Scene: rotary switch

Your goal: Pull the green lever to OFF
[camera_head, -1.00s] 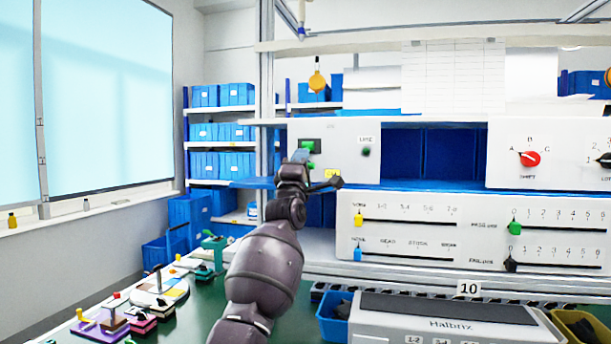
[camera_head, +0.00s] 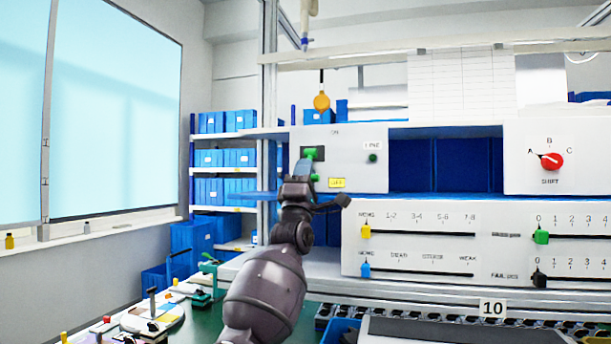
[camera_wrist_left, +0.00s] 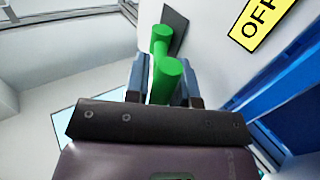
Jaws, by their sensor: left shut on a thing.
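The green lever (camera_head: 311,152) stands out from a black plate on the white panel (camera_head: 358,165), between the ON marking above and the yellow OFF label (camera_head: 337,183) below. My left gripper (camera_head: 306,167) is at the lever. The left wrist view shows the lever's green bar (camera_wrist_left: 166,80) between the two blue fingers of the gripper (camera_wrist_left: 165,82), which are shut on it. Part of the lever is hidden behind the gripper in the head view. The OFF label also shows in the wrist view (camera_wrist_left: 262,22). My right gripper is not in view.
A LINE lamp (camera_head: 373,158) is right of the lever. An open blue bay (camera_head: 440,165) and the SHIFT dial panel (camera_head: 550,180) lie further right. Slider panels (camera_head: 420,240) sit below. An orange disc (camera_head: 321,102) hangs above. Small lever devices stand on the green bench at lower left.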

